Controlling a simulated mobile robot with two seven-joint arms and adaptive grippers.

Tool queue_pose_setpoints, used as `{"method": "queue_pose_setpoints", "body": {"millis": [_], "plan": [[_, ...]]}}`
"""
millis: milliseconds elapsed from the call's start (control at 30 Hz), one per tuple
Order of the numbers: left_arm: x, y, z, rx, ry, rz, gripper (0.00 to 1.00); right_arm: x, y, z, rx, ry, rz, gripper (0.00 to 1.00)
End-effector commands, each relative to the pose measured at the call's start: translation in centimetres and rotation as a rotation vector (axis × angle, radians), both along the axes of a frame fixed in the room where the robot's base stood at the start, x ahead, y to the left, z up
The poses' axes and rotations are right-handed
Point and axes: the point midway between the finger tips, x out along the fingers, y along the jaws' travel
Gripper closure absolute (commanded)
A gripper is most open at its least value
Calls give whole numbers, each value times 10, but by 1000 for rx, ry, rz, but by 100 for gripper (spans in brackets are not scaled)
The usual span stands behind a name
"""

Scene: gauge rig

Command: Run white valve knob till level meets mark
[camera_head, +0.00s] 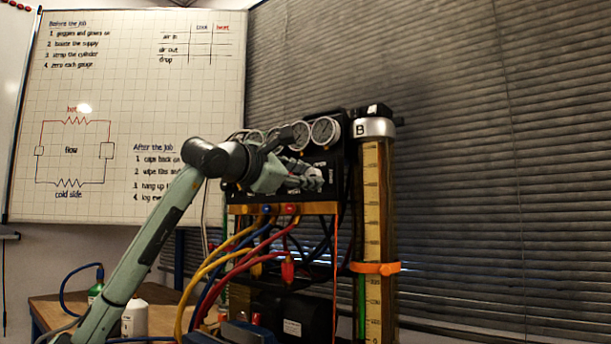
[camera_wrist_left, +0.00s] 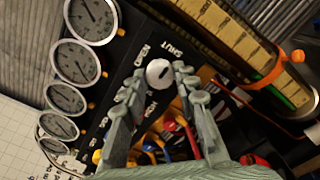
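In the head view the left gripper (camera_head: 310,179) is at the panel front and largely hides the knob. The tall cylinder marked B (camera_head: 372,210) carries a yellow scale and an orange band (camera_head: 376,268) as mark. A narrow green strip (camera_head: 362,312) shows below the band; its exact top is unclear.
Several round gauges (camera_head: 325,133) line the panel top. Yellow, blue and red hoses (camera_head: 240,262) hang below the panel. A white bottle (camera_head: 134,318) stands on the wooden bench (camera_head: 160,296). A whiteboard (camera_head: 130,100) and dark blinds (camera_head: 480,150) are behind.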

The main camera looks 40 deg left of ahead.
Motion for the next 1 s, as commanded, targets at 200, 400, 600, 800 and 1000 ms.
{"method": "queue_pose_setpoints", "body": {"millis": [200,400,600,800,1000], "plan": [[0,0,0,0,0,0,100,0,0,0,0,0,0,50],[0,0,0,-113,-11,0,100,1,0,2,0,-4,2,50],[0,0,0,-353,-38,0,100,0,-1,-7,1,7,0,50],[0,0,0,-453,-50,1,100,0,-1,-9,1,11,1,50],[0,0,0,-454,-50,1,100,1,0,-7,2,5,1,50]]}}
